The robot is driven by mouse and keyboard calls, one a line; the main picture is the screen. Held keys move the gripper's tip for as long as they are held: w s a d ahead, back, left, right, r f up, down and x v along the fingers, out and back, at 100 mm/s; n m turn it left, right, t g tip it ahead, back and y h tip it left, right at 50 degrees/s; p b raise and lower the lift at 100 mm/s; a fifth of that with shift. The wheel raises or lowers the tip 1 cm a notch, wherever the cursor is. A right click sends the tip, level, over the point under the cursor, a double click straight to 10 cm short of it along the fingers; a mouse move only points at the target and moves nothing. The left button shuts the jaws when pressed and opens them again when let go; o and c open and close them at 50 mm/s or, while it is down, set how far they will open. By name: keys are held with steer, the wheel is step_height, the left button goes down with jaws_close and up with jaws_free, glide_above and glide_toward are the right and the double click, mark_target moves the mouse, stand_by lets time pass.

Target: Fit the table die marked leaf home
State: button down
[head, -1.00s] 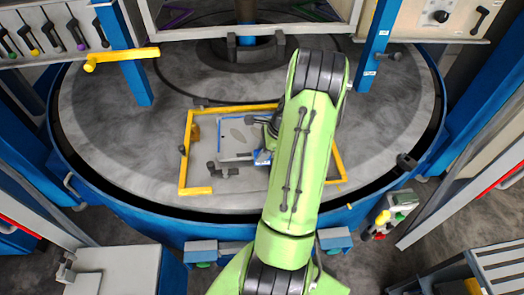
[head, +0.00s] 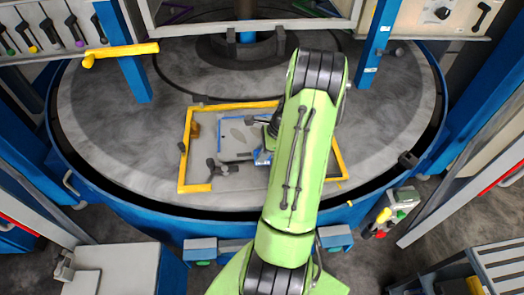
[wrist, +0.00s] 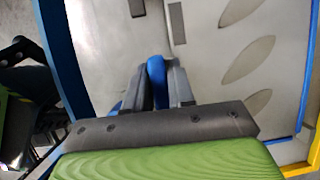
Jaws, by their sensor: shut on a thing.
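A flat grey die plate (head: 236,146) with leaf-shaped marks lies inside a yellow frame (head: 188,160) on the round table. Its leaf shapes also show at the right of the wrist view (wrist: 242,62). My gripper (wrist: 157,70) is shut on a blue handle (wrist: 156,84) at the plate's side. In the head view my green arm hides most of the gripper and the plate's right part; a bit of blue (head: 262,157) shows beside the arm. Whether the plate is fully seated I cannot tell.
The large round grey table (head: 110,130) has a blue rim. A dark lever clamp (head: 220,168) stands at the plate's near left. A yellow handle (head: 120,54) sticks out on a blue post at left. Much of the tabletop left and right is bare.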

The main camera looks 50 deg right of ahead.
steer(key=shift+f+b, duration=0.55)
steer(key=shift+f, duration=0.3)
steer(key=c, duration=0.9)
jaws_free()
steer(key=shift+s+r, duration=0.1)
steer(key=p+v, duration=0.1)
steer(key=v, duration=1.4)
steer(key=shift+r+p, duration=0.35)
